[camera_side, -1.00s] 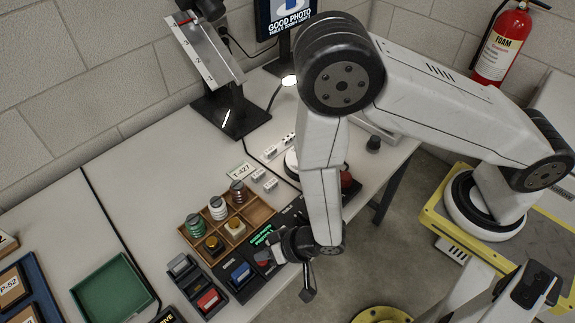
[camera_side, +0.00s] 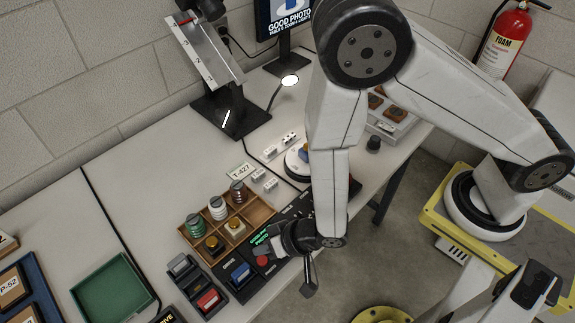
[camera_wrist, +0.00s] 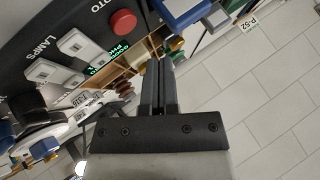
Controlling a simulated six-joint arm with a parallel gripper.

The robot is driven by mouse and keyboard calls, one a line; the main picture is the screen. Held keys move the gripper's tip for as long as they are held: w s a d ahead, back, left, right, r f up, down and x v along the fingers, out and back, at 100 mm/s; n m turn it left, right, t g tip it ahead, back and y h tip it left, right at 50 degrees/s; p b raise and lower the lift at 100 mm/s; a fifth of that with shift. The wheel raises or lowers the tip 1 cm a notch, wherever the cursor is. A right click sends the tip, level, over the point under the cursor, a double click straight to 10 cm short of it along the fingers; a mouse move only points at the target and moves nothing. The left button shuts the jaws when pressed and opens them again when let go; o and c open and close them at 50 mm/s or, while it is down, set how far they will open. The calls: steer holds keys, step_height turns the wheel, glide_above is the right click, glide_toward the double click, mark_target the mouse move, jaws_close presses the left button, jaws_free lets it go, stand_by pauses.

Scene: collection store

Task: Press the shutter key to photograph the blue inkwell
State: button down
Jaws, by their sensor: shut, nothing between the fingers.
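The shutter key is a round red button (camera_side: 262,262) on the dark control panel; in the wrist view the red button (camera_wrist: 123,22) stands beside the lettering "OTO". My gripper (camera_side: 266,248) is shut and empty, above the panel close to the button. In the wrist view its fingers (camera_wrist: 158,68) lie together, apart from the button. The monitor (camera_side: 285,20) reads "GOOD PHOTO", and the panel's small green display (camera_side: 261,237) also carries text.
A wooden compartment tray (camera_side: 257,215) with several spools adjoins the panel. Dark holders with a blue block (camera_side: 240,271) and a red block (camera_side: 209,299) stand in front. White keys by "LAMPS" (camera_wrist: 73,42) flank the button.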

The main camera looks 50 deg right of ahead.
steer(key=shift+r, duration=1.25)
steer(key=shift+w+d+r, duration=0.1)
steer(key=shift+w+d, duration=0.05)
steer(key=d+r+g+h, duration=0.1)
steer(key=d+r, duration=0.4)
steer(key=d, duration=0.3)
steer(key=d+r+n+g+h, duration=0.1)
steer(key=d+r+g+h, duration=0.1)
steer(key=d+r, duration=0.3)
steer(key=d+r+g+h, duration=0.1)
steer(key=d+r, duration=0.4)
steer(key=d, duration=0.8)
steer(key=shift+n+g+h, duration=0.4)
steer(key=shift+h, duration=0.3)
steer(key=shift+a, duration=0.1)
